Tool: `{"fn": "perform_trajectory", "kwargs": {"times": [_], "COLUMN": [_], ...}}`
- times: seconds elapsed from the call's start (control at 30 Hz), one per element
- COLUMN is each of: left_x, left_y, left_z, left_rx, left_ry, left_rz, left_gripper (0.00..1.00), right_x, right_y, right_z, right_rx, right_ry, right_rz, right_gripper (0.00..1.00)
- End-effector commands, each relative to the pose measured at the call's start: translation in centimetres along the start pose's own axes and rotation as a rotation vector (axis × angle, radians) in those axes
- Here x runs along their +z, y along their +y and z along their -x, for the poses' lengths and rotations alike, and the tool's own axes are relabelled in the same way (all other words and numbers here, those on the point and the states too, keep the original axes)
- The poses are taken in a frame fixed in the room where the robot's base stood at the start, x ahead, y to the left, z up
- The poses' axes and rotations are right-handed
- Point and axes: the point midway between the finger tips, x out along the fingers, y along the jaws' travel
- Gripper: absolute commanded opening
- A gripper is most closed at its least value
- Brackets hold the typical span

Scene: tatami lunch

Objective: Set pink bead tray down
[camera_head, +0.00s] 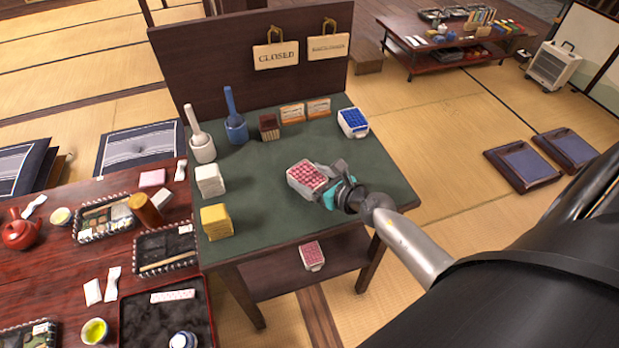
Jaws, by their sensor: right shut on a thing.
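A pink bead tray (305,178), white-sided and filled with pink beads, is at the middle right of the green-topped table (270,222). My right gripper (332,181) is shut on its right side. I cannot tell whether the tray touches the tabletop or is just above it. Another pink bead tray (312,256) lies on the shelf below the tabletop. A blue bead tray (353,122) sits at the table's back right. My left gripper is not in view.
White (209,180) and yellow stacks (216,221) stand at the table's left, with a white mortar (202,149) and a blue mortar (236,128) behind. A brown box (269,127) and small cards stand along the back. The table's front middle is clear.

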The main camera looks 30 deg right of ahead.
Motion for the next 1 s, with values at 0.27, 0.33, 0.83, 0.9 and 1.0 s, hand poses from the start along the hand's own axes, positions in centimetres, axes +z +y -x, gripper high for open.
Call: {"fn": "perform_trajectory", "kwargs": {"times": [0.27, 0.33, 0.83, 0.9, 1.0], "left_x": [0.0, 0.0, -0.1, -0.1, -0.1], "left_y": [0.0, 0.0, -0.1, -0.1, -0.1], "left_z": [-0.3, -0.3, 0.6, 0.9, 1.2], "left_rx": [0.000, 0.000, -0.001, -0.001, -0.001], "left_ry": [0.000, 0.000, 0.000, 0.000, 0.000], "left_rz": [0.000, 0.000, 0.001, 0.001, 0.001], "left_gripper": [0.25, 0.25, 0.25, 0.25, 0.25], "right_x": [-0.3, -0.3, 0.0, 0.1, 0.0], "right_y": [0.0, 0.0, 0.0, 0.0, 0.0], "right_z": [-0.1, -0.1, 1.5, 2.7, 4.3], "right_rx": [0.000, 0.000, 0.000, 0.000, 0.000], "right_ry": [0.000, 0.000, 0.003, 0.003, 0.004], "right_rz": [0.000, 0.000, 0.001, 0.002, 0.002], "right_gripper": [0.91, 0.99, 1.00, 1.00, 1.00]}}
